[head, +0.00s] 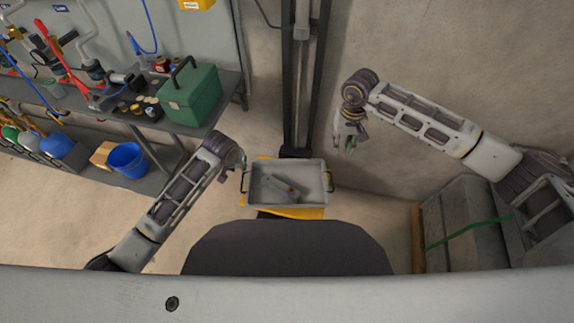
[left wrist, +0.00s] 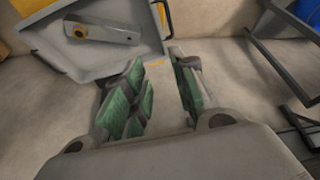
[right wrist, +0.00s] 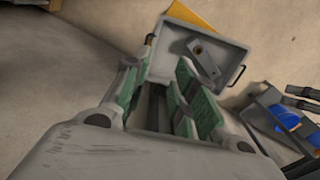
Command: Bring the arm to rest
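My right gripper (head: 347,140) hangs in front of the bare wall, up and to the right of a grey tray (head: 262,200). In the right wrist view its green-padded fingers (right wrist: 155,95) stand apart with nothing between them. My left gripper (head: 238,165) is by the tray's left end, mostly hidden behind its own wrist in the head view. In the left wrist view its green-padded fingers (left wrist: 160,90) are spread and empty. A grey metal part (head: 284,187) lies inside the tray.
The tray sits on a yellow base (head: 292,212) before a dark upright post (head: 297,80). A workbench (head: 205,125) with a green toolbox (head: 190,95) stands left, a blue bucket (head: 127,158) below. Grey strapped blocks (head: 460,225) stand at right. Floor between bench and tray is clear.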

